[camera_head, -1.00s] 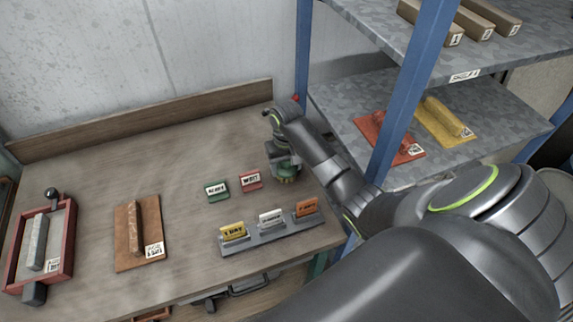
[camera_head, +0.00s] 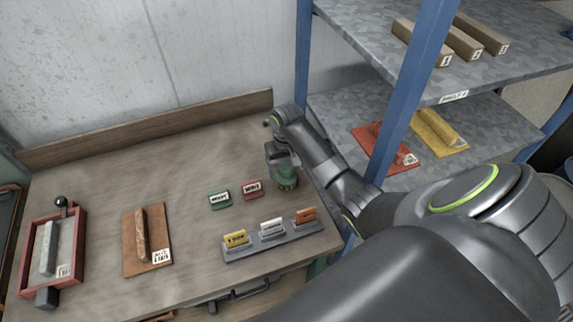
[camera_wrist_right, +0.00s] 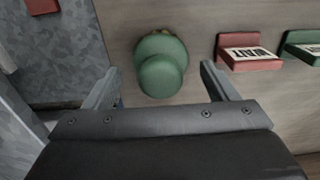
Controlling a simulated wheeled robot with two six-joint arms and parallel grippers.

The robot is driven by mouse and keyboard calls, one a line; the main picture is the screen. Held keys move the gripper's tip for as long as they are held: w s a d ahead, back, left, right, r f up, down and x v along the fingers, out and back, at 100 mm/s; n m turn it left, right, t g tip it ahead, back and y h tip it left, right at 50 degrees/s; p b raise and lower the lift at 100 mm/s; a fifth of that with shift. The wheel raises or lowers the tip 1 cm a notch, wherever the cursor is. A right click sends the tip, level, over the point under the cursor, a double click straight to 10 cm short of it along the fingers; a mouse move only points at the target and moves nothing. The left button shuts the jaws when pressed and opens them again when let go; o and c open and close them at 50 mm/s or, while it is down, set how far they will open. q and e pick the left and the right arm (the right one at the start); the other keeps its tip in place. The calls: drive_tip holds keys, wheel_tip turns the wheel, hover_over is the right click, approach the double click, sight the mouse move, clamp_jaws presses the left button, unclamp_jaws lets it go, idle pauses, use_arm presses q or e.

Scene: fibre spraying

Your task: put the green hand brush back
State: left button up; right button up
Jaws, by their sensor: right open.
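The green hand brush (camera_head: 287,178) stands upright on the workbench near its right end, with its round knob on top. In the right wrist view the brush (camera_wrist_right: 162,66) shows from above, between the lines of the two fingers. My right gripper (camera_head: 276,153) is open and just behind the brush in the head view. In the wrist view my right gripper (camera_wrist_right: 160,78) has a gap between each finger and the knob. The bristles are mostly hidden under the green body. My left gripper is not in view.
A red label block (camera_head: 252,189) and a green one (camera_head: 219,199) stand left of the brush. A grey card rack (camera_head: 268,239) is in front. The bench's back left is clear.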

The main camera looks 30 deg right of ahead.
wheel_tip(320, 180, up, 4)
drive_tip(key=p, duration=0.3)
drive_tip(key=shift+r, duration=2.15)
drive_tip(key=shift+f, duration=0.1)
